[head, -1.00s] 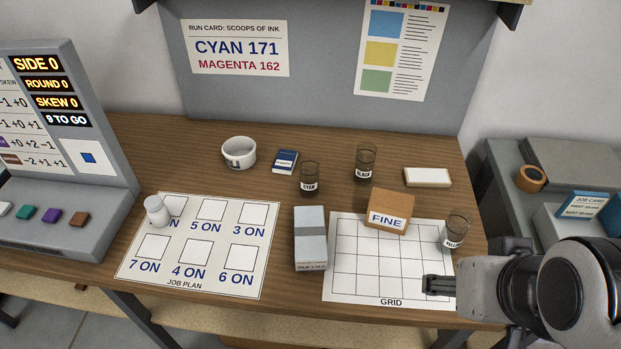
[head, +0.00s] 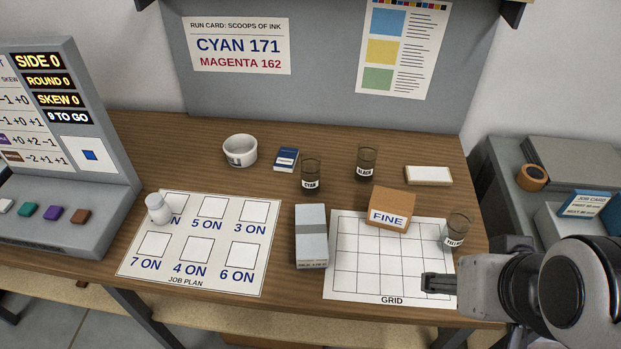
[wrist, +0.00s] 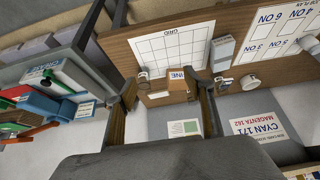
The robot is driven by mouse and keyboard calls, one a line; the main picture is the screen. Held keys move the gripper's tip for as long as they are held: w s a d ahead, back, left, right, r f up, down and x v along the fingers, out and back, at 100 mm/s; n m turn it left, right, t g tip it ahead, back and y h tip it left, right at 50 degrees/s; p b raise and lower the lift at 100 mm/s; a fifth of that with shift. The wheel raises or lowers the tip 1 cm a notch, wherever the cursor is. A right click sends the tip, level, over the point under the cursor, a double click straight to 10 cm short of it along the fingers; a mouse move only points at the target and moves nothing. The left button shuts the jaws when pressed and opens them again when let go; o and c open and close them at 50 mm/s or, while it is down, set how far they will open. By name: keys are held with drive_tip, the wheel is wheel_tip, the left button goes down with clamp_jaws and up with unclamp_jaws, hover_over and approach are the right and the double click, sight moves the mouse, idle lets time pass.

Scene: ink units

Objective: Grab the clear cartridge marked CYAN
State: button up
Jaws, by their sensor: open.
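The clear cartridge marked CYAN (head: 311,176) stands upright on the wooden table, dark inside, with a white label. It is behind the grey-white box and left of the cartridge marked BLACK (head: 367,161). I cannot make out the CYAN cartridge in the wrist view. My gripper (head: 428,284) is over the right front of the grid sheet, well to the right and in front of the CYAN cartridge. In the wrist view its two fingers stand apart with nothing held between them (wrist: 166,97).
A third clear cartridge (head: 458,229) stands at the grid sheet's (head: 350,285) right edge. A brown FINE box (head: 390,209) and a grey-white box (head: 311,237) stand in front of the CYAN cartridge. A blue box (head: 286,159) and white bowl (head: 240,151) are to its left.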

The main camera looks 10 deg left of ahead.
drive_tip(key=shift+w, duration=0.1)
drive_tip(key=w+a+n+t, duration=0.1)
drive_tip(key=w+a+t, duration=0.1)
drive_tip(key=w, duration=0.9)
drive_tip(key=n+t+y, duration=0.4)
drive_tip(key=y, duration=0.2)
approach(316, 169)
drive_tip(key=w+f, duration=0.2)
drive_tip(key=w, duration=0.2)
drive_tip(key=shift+a+f+n, duration=0.1)
drive_tip(key=shift+a+n, duration=0.2)
drive_tip(key=shift+a, duration=0.7)
drive_tip(key=shift+w, duration=0.1)
drive_tip(key=shift+x, duration=1.2)
drive_tip(key=shift+a, duration=0.15)
